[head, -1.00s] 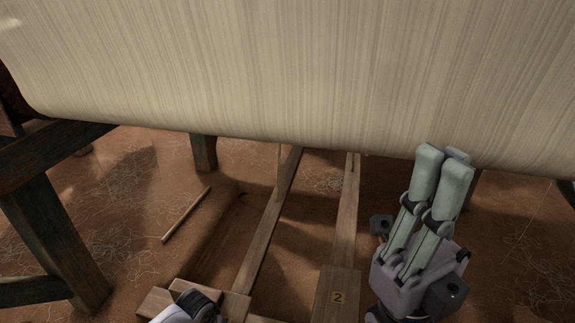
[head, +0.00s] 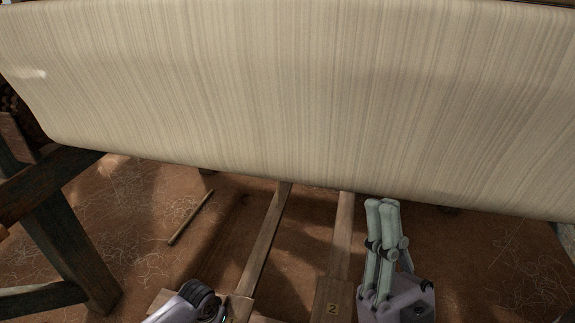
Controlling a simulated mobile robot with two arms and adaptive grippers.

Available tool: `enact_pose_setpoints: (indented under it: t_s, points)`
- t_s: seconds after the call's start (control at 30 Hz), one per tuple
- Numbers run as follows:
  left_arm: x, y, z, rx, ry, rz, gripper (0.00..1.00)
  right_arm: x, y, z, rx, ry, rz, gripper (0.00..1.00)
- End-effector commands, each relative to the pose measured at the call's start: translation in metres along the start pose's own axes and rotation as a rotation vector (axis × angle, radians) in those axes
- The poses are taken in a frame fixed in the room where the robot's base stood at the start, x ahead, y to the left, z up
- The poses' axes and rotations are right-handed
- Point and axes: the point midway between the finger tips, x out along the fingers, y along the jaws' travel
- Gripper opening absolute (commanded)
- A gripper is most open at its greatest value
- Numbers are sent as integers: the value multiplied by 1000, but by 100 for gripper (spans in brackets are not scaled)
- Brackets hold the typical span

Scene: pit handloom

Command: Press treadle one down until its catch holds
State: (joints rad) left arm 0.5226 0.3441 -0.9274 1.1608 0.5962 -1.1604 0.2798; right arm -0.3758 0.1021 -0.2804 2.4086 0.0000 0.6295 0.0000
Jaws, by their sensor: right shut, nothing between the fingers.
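The left treadle is a long wooden bar (head: 263,240) running from under the cloth toward the bottom edge. Its near end is partly hidden by my left arm, and no number shows on it. The right treadle (head: 343,240) lies beside it, its near pedal marked "2" (head: 332,309). My right gripper (head: 383,204) is shut and empty, fingers pointing up the picture, just right of the treadle marked 2. My left arm comes in at the bottom, over the near wooden pieces. Its fingers do not show. No catch can be made out.
A wide sheet of striped cream cloth (head: 280,95) spans the upper picture. A dark timber frame post (head: 70,240) stands at the left. A thin stick (head: 190,217) lies on the brown earth floor, among loose threads. The floor right of my right gripper is open.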

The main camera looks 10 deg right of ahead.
Motion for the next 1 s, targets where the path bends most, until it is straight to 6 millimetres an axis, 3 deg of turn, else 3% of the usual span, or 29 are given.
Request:
enact_pose_setpoints:
  t_s: [0.47, 1.0]
  points:
    - [-18, 0, -4, -1, 2, 1, 0, -10, 9, 76, -23, -431, 14, 0]
    - [-36, 0, -6, -1, 2, 0, 0, -65, 22, 141, -42, -914, 40, 0]
